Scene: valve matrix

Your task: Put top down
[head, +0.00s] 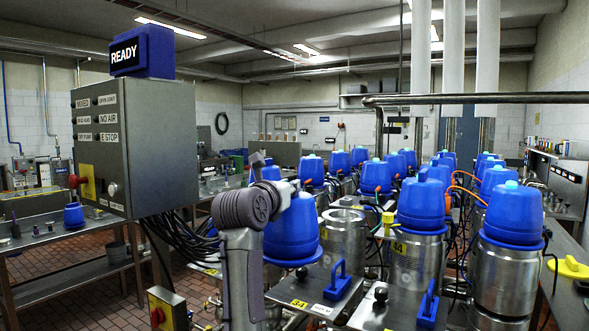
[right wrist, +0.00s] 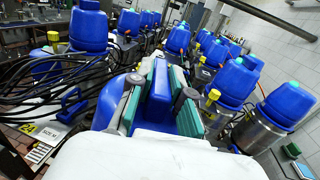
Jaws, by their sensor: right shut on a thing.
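My right gripper (head: 288,190) is shut on the top of a blue dome-shaped top (head: 293,232). In the right wrist view, the green-padded fingers of the right gripper (right wrist: 163,88) stand on either side of the blue top's handle (right wrist: 158,100). The held top is upright, with its wide rim downward. An open steel cylinder (head: 343,240) without a blue top stands just right of it in the head view. What is directly under the held top is mostly hidden by it and my arm. My left gripper is not in view.
Several steel cylinders with blue tops (head: 421,205) stand in rows to the right and behind, with hoses between. Blue handles (head: 338,281) stand on metal panels in front. A grey control box (head: 150,145) with a READY sign (head: 125,53) and black cables is at left.

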